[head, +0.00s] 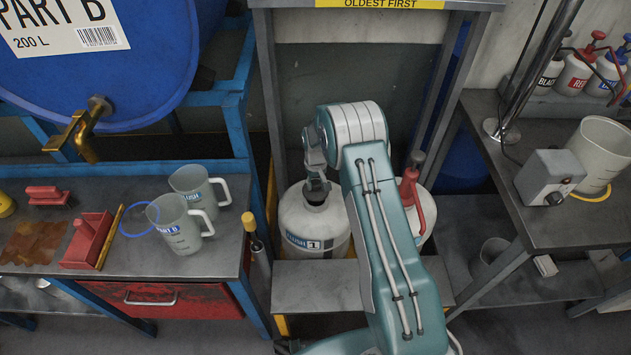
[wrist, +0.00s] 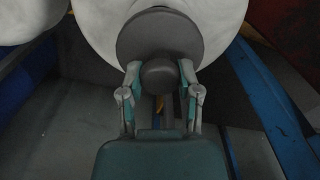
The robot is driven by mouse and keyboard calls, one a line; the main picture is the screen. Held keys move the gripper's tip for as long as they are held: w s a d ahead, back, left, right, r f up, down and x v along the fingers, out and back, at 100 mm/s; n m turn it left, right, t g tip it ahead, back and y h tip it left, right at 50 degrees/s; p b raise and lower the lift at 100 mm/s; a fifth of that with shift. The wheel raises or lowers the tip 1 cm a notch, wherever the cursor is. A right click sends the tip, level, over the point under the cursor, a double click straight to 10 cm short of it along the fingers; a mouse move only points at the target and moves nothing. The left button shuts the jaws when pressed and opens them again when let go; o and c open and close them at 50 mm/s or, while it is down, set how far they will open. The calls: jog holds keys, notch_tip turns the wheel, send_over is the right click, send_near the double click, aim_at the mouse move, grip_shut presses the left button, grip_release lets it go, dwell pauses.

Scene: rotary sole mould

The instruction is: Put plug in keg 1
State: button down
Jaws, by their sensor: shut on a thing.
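Keg 1 (head: 308,232) is a pale, rounded keg with a blue and white label marked 1, standing on a grey stand. My gripper (head: 317,178) is directly over its top. The plug (head: 316,195) is dark grey and sits at the keg's mouth, under my fingers. In the wrist view my gripper (wrist: 159,78) is shut on the knob of the plug (wrist: 158,36), with its wide dark disc over the pale keg top (wrist: 225,20). The disc hides the mouth, so I cannot tell whether the plug is seated or just above it.
A second pale keg with a red-handled pump (head: 410,188) stands to the right, partly behind my arm. On the left bench (head: 222,262) are jugs (head: 177,224) and a red tool (head: 86,240). A blue drum (head: 130,85) is above it. A right bench holds a grey box (head: 548,178).

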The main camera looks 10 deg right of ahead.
aim_at(316, 191)
jog(key=shift+f, duration=0.2)
jog(key=shift+f, duration=0.1)
dwell(0.4)
jog(key=shift+f, duration=1.7)
jog(key=shift+c, duration=1.1)
grip_release()
notch_tip(316, 191, up, 12)
jog(key=shift+f, duration=0.1)
